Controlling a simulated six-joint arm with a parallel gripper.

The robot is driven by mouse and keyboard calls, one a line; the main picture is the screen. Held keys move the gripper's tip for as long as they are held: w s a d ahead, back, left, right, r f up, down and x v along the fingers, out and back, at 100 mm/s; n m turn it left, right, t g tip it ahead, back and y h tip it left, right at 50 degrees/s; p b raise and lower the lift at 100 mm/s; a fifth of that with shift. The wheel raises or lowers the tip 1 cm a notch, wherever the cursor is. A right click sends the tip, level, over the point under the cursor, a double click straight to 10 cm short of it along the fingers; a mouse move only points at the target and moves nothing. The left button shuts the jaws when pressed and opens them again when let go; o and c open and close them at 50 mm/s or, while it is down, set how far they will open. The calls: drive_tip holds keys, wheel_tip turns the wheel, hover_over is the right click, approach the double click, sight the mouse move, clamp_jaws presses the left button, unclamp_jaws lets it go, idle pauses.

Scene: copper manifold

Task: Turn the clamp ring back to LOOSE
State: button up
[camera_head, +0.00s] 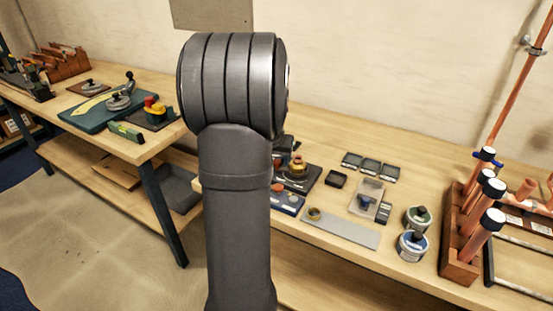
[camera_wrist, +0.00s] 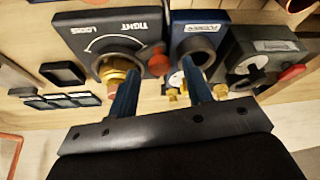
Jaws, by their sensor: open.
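The clamp ring (camera_wrist: 115,62) is a dark ring on a dark grey plate (camera_wrist: 75,32) marked LOOSE at left and TIGHT at right, with an arc between the words. A brass and copper-coloured fitting (camera_wrist: 112,78) stands in its middle. A red knob (camera_wrist: 158,65) shows at the ring's right, on the TIGHT side. My gripper (camera_wrist: 158,70) is open, its blue fingers pointing toward the plates. The left finger overlaps the fitting in view; contact cannot be told. In the head view the plate (camera_head: 310,184) shows partly behind my arm, and my gripper is hidden.
Beside the clamp plate is a blue plate (camera_wrist: 205,18) with a dark ring, then a grey block (camera_wrist: 270,48) with a red knob. Several small black trays (camera_head: 370,165), a grey strip (camera_head: 345,232), tins (camera_head: 412,246) and a copper-pipe rack (camera_head: 462,268) stand rightward on the bench.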

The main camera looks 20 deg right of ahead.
drive_tip(key=shift+w+d+f, duration=0.1)
drive_tip(key=shift+w+f, duration=0.05)
drive_tip(key=shift+f, duration=0.25)
clamp_jaws()
